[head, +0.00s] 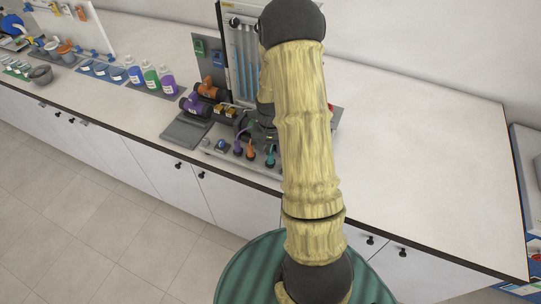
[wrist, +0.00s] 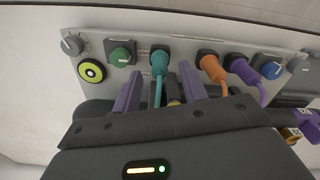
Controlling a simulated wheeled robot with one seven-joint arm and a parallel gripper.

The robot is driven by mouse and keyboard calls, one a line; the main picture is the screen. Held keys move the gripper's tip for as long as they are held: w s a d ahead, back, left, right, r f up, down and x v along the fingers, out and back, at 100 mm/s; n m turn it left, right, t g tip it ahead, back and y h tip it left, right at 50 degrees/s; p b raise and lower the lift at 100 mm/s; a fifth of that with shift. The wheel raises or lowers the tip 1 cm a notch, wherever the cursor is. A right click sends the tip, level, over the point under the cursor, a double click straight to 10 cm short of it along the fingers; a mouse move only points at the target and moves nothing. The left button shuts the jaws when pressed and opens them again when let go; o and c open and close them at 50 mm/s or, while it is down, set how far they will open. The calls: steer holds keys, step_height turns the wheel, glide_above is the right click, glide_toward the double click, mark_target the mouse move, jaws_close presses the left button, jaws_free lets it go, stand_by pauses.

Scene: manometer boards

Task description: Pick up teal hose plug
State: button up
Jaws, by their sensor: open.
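The teal hose plug (wrist: 160,62) sits upright in a dark socket on the grey panel (wrist: 210,47) in the wrist view, its teal hose running down toward me. It also shows in the head view (head: 271,159), just left of my arm. My gripper (wrist: 160,72) is open, with one purple finger on each side of the teal plug and hose. I cannot tell whether either finger touches them. The lower part of the hose is hidden behind my gripper body. In the head view my arm covers most of the gripper.
An orange plug (wrist: 213,68) stands close to the right finger, with a purple plug (wrist: 243,70) beyond it. A green knob (wrist: 121,57) and a yellow-ringed button (wrist: 91,71) are at left. A tall manometer board (head: 243,60) stands behind. The counter's right side (head: 430,150) is clear.

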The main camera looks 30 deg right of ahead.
mark_target(270, 159)
steer(key=shift+f, duration=1.25)
jaws_close()
